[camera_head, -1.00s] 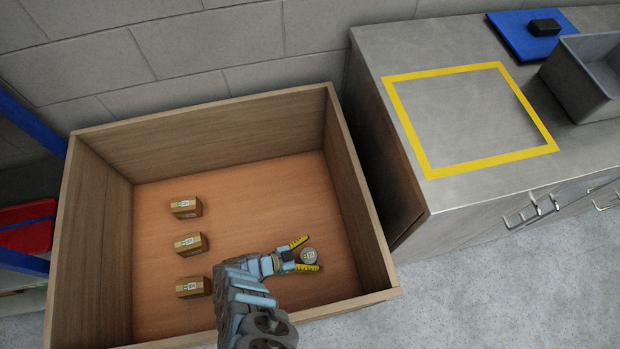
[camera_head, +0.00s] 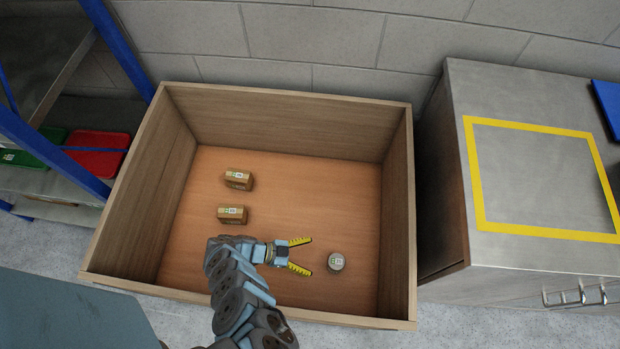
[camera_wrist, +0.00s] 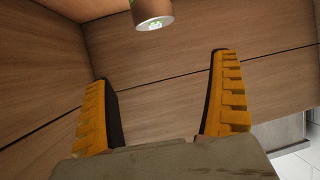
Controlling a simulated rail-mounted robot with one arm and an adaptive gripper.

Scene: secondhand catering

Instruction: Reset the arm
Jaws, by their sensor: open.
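My gripper (camera_head: 301,255) is open and empty inside the large wooden bin. Its yellow fingers point right in the head view. A small round can (camera_head: 336,262) with a pale labelled top stands on the bin floor just right of the fingertips, apart from them. In the wrist view the can (camera_wrist: 152,12) shows at the top edge, beyond the spread fingers (camera_wrist: 165,95). Two small brown boxes with labels, one further back (camera_head: 238,179) and one nearer (camera_head: 231,214), sit on the left of the bin floor. My arm covers the floor in front of them.
The wooden bin (camera_head: 411,190) has tall walls around my gripper. A metal counter with a yellow outlined square (camera_head: 480,190) stands to the right. A blue-framed shelf (camera_head: 60,150) with a red tray (camera_head: 98,152) and a green tray (camera_head: 40,150) stands left. The bin's right rear floor is clear.

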